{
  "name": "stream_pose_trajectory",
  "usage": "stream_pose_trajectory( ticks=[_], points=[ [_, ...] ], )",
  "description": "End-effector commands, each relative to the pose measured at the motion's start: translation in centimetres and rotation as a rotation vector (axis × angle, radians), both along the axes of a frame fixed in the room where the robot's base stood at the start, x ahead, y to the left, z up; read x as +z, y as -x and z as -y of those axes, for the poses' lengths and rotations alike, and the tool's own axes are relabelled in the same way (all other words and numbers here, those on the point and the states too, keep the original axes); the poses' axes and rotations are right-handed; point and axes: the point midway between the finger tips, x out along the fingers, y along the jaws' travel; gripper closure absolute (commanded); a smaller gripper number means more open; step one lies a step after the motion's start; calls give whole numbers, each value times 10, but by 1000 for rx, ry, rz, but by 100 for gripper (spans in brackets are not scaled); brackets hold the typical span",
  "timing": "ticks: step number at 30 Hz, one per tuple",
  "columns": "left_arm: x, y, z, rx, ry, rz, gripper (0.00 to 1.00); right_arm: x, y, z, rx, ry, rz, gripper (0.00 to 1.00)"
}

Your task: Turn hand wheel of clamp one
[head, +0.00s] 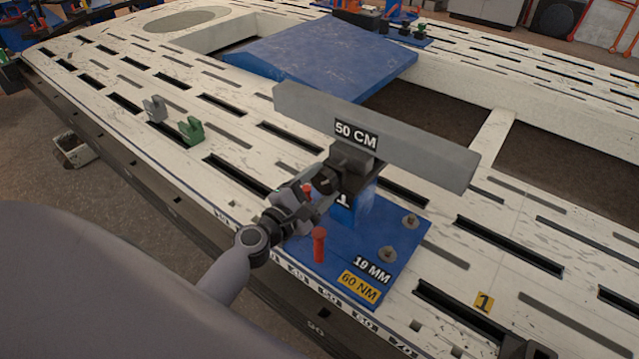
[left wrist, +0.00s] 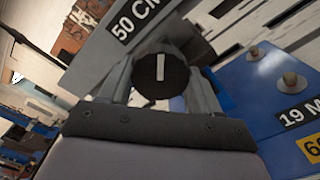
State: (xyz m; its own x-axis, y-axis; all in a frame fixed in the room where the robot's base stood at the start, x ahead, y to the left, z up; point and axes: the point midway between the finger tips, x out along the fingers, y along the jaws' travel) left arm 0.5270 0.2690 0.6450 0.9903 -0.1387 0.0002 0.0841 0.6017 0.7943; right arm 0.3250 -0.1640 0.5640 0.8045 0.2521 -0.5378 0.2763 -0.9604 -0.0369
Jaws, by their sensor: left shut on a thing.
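Clamp one stands on a blue base plate (head: 390,255) marked "19 MM" and "60 NM". Its blue post (head: 355,208) has a dark jaw (head: 352,160) on top, against a grey bar (head: 420,148) marked "50 CM". The hand wheel (left wrist: 160,74) is a round black knob with one white line, which stands upright in the left wrist view. My left gripper (head: 318,186) reaches in from the left and is shut on the hand wheel, one finger on each side. In the head view the gripper mostly hides the wheel. My right gripper is not in view.
Two red pins stand close to my left gripper; the nearer red pin (head: 319,245) rises from the base plate. Bolts (head: 387,254) sit on the plate's right. Small grey (head: 155,108) and green (head: 190,130) brackets stand on the slotted white bench (head: 120,85). A blue sloped panel (head: 320,55) lies behind.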

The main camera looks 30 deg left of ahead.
Motion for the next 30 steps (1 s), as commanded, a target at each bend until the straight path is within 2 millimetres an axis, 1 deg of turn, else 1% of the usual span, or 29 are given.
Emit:
stream_pose_trajectory(
  ticks=[13, 18, 24, 30],
  points=[
    [0, 0, 0, 2, 419, -60, 67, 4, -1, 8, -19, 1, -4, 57],
    [0, 0, 0, 2, 551, -80, 67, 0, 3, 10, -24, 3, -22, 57],
    [0, 0, 0, 2, 668, -95, 67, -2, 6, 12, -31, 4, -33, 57],
    [-1, 0, 0, 2, 739, -106, 67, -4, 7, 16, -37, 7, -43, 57]
  ],
)
